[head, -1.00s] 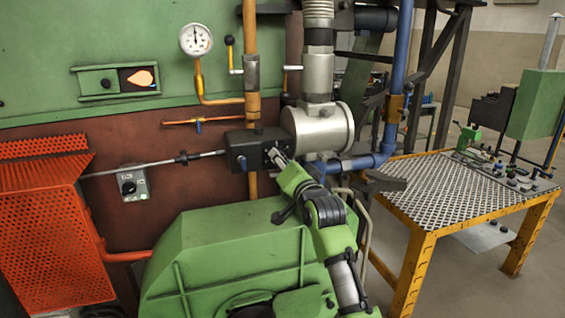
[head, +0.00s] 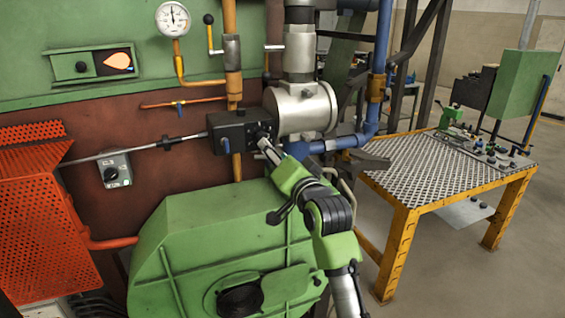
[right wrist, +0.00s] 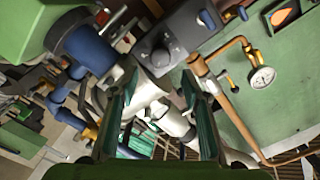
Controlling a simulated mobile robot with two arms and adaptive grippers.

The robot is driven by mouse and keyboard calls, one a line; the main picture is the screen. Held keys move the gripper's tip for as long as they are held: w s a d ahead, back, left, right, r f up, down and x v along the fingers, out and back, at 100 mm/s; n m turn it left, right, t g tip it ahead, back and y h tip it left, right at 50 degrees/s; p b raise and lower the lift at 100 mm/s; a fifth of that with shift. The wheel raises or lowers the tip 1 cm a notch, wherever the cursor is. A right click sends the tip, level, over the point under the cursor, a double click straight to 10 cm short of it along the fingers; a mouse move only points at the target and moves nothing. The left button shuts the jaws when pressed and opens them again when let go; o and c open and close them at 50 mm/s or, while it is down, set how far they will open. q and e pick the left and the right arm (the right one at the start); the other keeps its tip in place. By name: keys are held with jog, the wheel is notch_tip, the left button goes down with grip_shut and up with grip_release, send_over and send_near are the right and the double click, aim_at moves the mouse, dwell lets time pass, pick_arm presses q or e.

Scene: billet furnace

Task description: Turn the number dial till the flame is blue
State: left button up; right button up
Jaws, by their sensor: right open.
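A black control box (head: 231,133) sits on the burner pipework in front of the silver cylinder. In the right wrist view the box (right wrist: 180,30) has a round dial (right wrist: 160,56) with pale marks on its face. My right gripper (head: 265,142) is at the right end of the box in the head view, partly covering it. In the right wrist view my right gripper (right wrist: 160,85) is open and empty, its fingers pointing toward the dial; contact cannot be told. The flame (head: 119,61) in the sight window is orange with a pale edge. My left gripper is out of view.
A grey switch box (head: 114,171) with a black knob is on the brown wall. A pressure gauge (head: 172,18) hangs above. A silver cylinder (head: 303,110) and blue pipe (head: 345,143) crowd the right side. A green blower housing (head: 210,225) is below. A yellow-framed table (head: 445,172) stands right.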

jog(key=v, duration=0.4)
jog(key=shift+s+d, duration=0.1)
jog(key=shift+s, duration=0.25)
notch_tip(320, 180, down, 39)
jog(key=s+d+n+g+h+b, duration=0.1)
jog(key=s+d+n+g+h, duration=0.15)
jog(key=g, duration=0.35)
jog(key=s+d+f+n+g, duration=0.1)
jog(key=s+d+f, duration=0.1)
jog(key=s+f, duration=0.45)
jog(key=s+d+f+g, duration=0.1)
jog(key=s+f, duration=0.2)
jog(key=f, duration=0.7)
jog(key=s+d+f+n+g+h+b, duration=0.1)
jog(key=s+d+f+g, duration=0.15)
jog(key=s+f, duration=0.85)
jog(key=s+d+f+n+g+h, duration=0.15)
jog(key=s+d+f, duration=0.25)
jog(key=s+f, duration=0.7)
jog(key=s+d+f+n+g, duration=0.1)
jog(key=s+d+f+g, duration=0.1)
jog(key=s, duration=1.1)
jog(key=s+d+f+g+b, duration=0.1)
jog(key=s+d+f, duration=0.3)
jog(key=s, duration=1)
jog(key=shift+d+f+n+g+h, duration=0.3)
jog(key=shift+d+f+n+g, duration=0.1)
jog(key=shift+d+g, duration=0.25)
